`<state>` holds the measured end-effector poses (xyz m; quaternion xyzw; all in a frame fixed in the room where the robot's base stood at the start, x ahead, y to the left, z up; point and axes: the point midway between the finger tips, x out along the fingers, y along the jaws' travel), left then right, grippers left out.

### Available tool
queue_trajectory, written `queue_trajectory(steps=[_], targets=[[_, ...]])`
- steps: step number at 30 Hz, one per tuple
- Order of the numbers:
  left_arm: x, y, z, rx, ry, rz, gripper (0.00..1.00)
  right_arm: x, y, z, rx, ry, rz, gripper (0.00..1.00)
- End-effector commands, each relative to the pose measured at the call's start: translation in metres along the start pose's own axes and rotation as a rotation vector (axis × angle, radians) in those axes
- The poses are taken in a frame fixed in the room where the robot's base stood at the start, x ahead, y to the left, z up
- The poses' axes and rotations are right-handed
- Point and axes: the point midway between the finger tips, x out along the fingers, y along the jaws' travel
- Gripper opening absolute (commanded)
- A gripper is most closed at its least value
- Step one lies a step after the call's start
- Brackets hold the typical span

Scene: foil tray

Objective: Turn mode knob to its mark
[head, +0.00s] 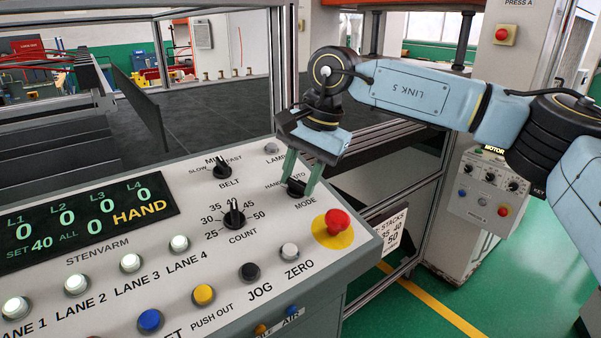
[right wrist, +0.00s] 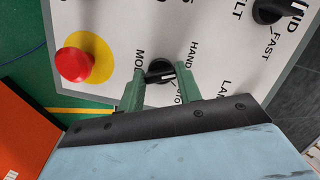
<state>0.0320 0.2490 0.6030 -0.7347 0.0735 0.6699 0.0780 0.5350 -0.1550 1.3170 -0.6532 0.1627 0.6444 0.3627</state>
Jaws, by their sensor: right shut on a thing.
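The mode knob (head: 296,187) is a small black knob at the right end of the sloped console panel, above the word MODE. It also shows in the right wrist view (right wrist: 158,68), with a white line on it. The HAND label is beside it, and the AUTO label is partly hidden by a finger. The line seems to lie between the two labels; its exact aim is unclear. My right gripper (head: 301,181) comes down from above with green fingers on either side of the knob, shut on it (right wrist: 163,78). My left gripper is out of view.
A red mushroom button (head: 337,222) on a yellow disc sits close below the mode knob. The belt knob (head: 222,170), the count knob (head: 234,214) and a grey lamp button (head: 271,148) are nearby. The display (head: 90,222) reads HAND.

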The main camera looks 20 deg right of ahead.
Motion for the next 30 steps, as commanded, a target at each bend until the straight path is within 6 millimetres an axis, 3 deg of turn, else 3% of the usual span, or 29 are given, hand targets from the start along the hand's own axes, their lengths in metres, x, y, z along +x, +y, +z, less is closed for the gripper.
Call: queue_trajectory(steps=[12,28,29,30], targets=[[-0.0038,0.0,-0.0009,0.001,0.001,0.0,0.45,0.0002,-0.0004,0.0001,-0.176,0.001,0.04,0.12],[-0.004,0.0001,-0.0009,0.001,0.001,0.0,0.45,0.0005,-0.0004,0.0005,-0.2,0.001,0.046,0.12],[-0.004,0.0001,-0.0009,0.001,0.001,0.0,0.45,0.0005,-0.0004,0.0005,-0.2,0.001,0.046,0.37],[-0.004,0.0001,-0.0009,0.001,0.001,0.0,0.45,0.0005,-0.0004,0.0005,-0.2,0.0,0.046,0.42]])
